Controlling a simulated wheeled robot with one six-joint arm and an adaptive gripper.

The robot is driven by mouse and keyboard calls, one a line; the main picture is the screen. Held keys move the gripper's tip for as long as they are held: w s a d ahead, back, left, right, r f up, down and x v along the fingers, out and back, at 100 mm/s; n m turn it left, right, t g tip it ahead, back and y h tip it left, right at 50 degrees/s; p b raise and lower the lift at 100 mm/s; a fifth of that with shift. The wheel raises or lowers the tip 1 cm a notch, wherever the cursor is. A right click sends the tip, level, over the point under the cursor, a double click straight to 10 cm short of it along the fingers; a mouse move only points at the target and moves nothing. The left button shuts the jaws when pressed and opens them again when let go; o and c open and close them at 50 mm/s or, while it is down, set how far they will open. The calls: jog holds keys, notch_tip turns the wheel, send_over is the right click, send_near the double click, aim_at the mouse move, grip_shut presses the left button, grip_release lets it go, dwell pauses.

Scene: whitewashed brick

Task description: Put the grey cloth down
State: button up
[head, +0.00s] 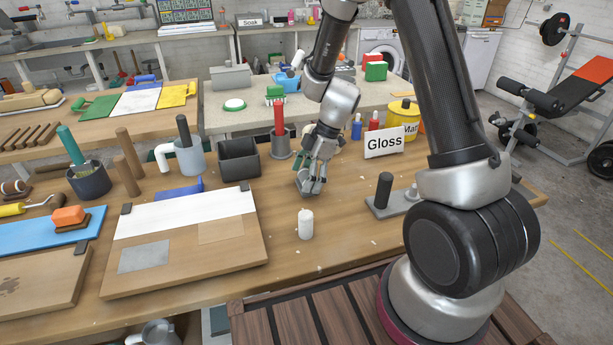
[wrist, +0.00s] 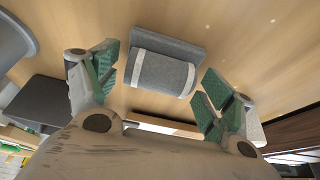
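The grey cloth (wrist: 160,72) is a folded, speckled bundle with pale bands near its ends. It appears to lie on the wooden workbench, and a small part of it shows under my gripper in the head view (head: 304,184). My gripper (wrist: 163,78) points down over it with green-padded fingers spread on both sides. A gap shows between each finger and the cloth, so the gripper is open around it and not pinching it. In the head view my gripper (head: 314,180) is low over the middle of the bench and hides much of the cloth.
A white candle-like cylinder (head: 305,224) stands in front of my gripper. A dark open box (head: 239,160) and a holder with a red handle (head: 280,143) stand behind left. The "Gloss" sign (head: 384,142) is behind right. A board (head: 190,275) lies left. Bench right of the cylinder is mostly clear.

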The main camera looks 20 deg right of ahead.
jog(key=v, duration=1.2)
jog(key=s+d+r+m+t+h, duration=0.2)
jog(key=s+d+r+m, duration=0.3)
jog(key=s+r+m, duration=0.3)
jog(key=s+d+r+m+t+h, duration=0.2)
jog(key=s+d+r+m, duration=0.3)
jog(key=s, duration=1.1)
notch_tip(320, 180, up, 4)
jog(key=m, duration=0.5)
jog(key=shift+d+f, duration=0.2)
